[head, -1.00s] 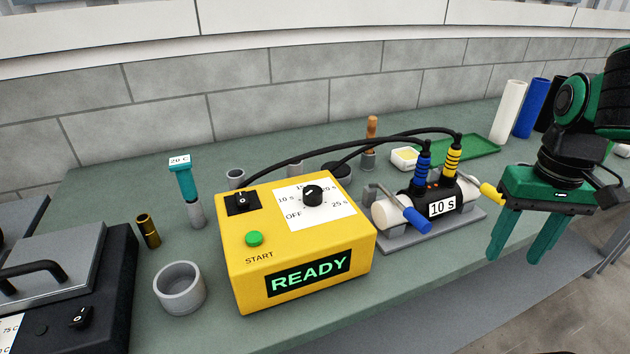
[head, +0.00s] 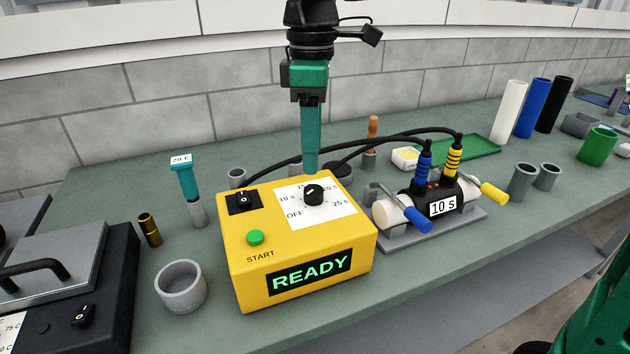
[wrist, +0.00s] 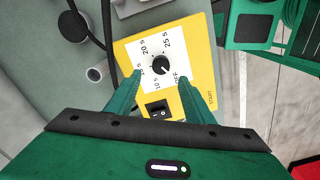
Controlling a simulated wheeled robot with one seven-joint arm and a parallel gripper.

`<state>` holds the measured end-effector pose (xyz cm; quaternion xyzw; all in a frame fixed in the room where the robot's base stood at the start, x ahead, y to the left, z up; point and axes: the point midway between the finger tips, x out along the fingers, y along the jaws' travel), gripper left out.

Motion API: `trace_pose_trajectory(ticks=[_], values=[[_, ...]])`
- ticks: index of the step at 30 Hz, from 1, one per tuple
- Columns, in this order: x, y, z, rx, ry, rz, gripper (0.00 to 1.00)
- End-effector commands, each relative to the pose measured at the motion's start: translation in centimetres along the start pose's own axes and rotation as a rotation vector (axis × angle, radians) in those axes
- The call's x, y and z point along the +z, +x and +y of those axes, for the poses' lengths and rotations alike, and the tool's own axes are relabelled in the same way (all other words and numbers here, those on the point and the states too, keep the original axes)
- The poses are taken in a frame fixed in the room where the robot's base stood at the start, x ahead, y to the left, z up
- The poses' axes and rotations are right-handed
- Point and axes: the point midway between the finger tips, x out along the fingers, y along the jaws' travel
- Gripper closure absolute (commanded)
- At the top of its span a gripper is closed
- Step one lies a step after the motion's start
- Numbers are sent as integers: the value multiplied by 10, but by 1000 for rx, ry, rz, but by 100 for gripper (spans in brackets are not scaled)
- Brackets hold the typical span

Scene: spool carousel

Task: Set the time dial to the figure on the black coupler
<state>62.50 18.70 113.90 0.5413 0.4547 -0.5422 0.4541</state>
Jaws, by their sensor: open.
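The time dial (head: 313,195) is a black knob on a white scale plate on the yellow control box (head: 250,290). It also shows in the wrist view (wrist: 160,66), where its pale mark seems to point towards OFF. The black coupler (head: 420,201) on the pipe at right carries a label reading 10 S (head: 442,206). My gripper (head: 311,172) is open and empty, pointing down over the box, its tips just above the dial in the picture. In the wrist view my gripper (wrist: 161,76) has one finger on each side of the dial, not visibly touching it.
The box has a black rocker switch (head: 242,201), a green START button (head: 255,238) and a READY display (head: 310,276). Black cables (head: 385,139) arch behind the box to the coupler. A grey cup (head: 180,286) stands left of it.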

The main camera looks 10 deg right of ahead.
Motion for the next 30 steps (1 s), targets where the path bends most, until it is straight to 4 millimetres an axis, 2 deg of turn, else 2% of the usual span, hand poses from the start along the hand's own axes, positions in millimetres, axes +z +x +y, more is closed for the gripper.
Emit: trace_pose_trajectory(ticks=[6,12,18,26,30], values=[[2,40,0,-3,4,-3,52],[2,66,1,-1,5,-1,52],[2,77,1,0,5,0,52],[2,78,1,1,6,1,52],[2,78,1,1,6,0,83]])
